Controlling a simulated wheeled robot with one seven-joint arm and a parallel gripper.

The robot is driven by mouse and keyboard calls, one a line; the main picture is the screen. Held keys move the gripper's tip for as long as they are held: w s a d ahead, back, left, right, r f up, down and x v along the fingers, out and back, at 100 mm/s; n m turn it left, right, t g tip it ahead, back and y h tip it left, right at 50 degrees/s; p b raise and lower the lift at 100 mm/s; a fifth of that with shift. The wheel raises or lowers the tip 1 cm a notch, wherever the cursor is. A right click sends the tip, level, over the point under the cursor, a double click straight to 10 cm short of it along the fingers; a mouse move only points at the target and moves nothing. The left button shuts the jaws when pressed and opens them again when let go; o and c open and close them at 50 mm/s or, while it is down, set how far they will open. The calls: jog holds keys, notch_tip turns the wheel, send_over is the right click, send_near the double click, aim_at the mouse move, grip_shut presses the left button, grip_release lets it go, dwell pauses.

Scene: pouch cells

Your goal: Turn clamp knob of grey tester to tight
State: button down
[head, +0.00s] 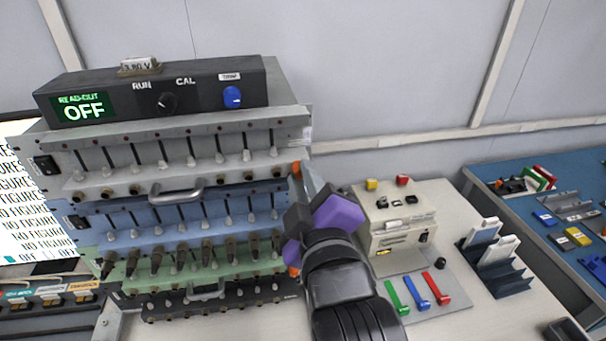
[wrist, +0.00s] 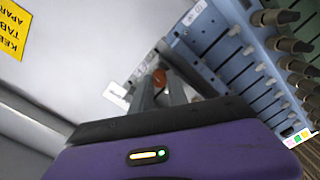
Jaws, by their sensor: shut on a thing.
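The grey tester (head: 180,150) is the top tier of the rack at left, with a row of slots and small pegs. Its orange clamp knob (head: 296,168) sits at the right end and also shows in the wrist view (wrist: 159,78). My gripper (head: 306,176), with a purple body, reaches the rack's right side. Its fingers (wrist: 162,92) are shut on the orange knob, partly hiding it. The knob's turn angle and any tight mark cannot be read.
A blue tester (head: 110,218) and a green tester (head: 100,262) with dark plugs lie below. A second orange knob (head: 293,271) is near my wrist. The read-out box (head: 200,90) on top shows OFF. A beige machine (head: 400,228) and a dark rack (head: 497,270) stand right.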

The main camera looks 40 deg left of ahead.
jog(key=m+p, duration=0.4)
jog(key=m, duration=0.6)
jog(key=shift+m, duration=0.4)
jog(key=shift+f+m+p, duration=0.1)
jog(key=shift+m+p, duration=0.4)
jog(key=shift+m, duration=1.1)
jog(key=c, duration=1.3)
grip_release()
